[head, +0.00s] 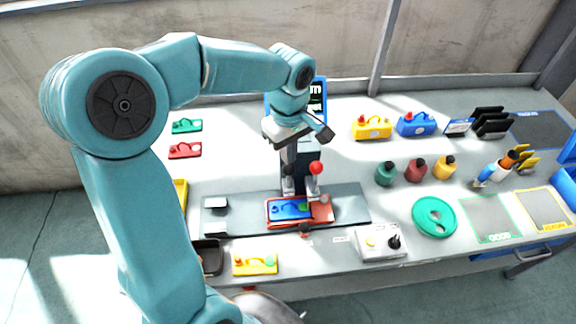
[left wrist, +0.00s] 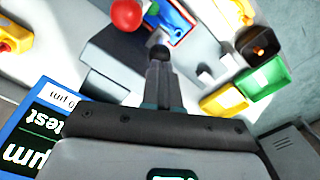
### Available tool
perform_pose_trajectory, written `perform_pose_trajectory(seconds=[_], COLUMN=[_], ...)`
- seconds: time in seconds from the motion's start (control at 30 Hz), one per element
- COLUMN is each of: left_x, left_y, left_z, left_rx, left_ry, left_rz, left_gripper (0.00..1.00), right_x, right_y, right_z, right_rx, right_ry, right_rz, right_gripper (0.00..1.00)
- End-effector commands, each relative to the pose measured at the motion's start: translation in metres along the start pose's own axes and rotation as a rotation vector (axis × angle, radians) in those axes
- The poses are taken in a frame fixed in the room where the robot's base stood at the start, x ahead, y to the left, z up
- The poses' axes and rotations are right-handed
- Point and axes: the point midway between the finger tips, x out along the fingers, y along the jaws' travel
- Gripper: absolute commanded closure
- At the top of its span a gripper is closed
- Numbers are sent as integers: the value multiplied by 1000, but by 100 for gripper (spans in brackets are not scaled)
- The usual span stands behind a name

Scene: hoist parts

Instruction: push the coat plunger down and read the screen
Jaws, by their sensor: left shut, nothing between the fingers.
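The measuring station's blue-framed screen (head: 316,95) stands behind my left gripper, which hides part of it. In the left wrist view the screen (left wrist: 42,130) is upside down and cut off; "test" and "µm" show, but the full reading does not. My left gripper (head: 289,172) is shut and empty, pointing down at the station. In the left wrist view a dark round knob (left wrist: 159,52), seemingly the plunger's top, lies at its fingertips; I cannot tell if they touch. A red ball knob (head: 316,168) stands beside them. A blue part (head: 290,209) lies in a red holder (head: 321,212) below.
A grey control box (head: 382,243) with a black knob and a green disc (head: 434,217) are to the right. Several bottles (head: 416,169) stand behind them. A yellow part (head: 254,263) and a black tray (head: 209,257) lie at the front left.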

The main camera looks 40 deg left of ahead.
Motion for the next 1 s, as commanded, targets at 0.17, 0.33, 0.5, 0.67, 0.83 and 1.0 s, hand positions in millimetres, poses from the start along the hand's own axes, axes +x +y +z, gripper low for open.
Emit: perform_pose_trajectory(seconds=[0.17,0.33,0.5,0.67,0.83,1.0], left_x=[0,0,0,4,15,26], left_y=[0,0,0,0,0,0], left_z=[0,0,0,0,0,0], left_rx=[0,0,0,0,0,0], left_ry=[0,0,0,0,0,0], left_rz=[0,0,0,0,-1,0], left_gripper=[100,100,100,100,100,100], right_x=[0,0,0,3,12,21], right_y=[0,0,0,1,4,8], right_z=[0,0,0,0,0,0], right_rx=[0,0,0,0,0,0], right_ry=[0,0,0,0,0,0], right_rz=[0,0,0,0,0,0], right_gripper=[0,0,0,0,0,0])
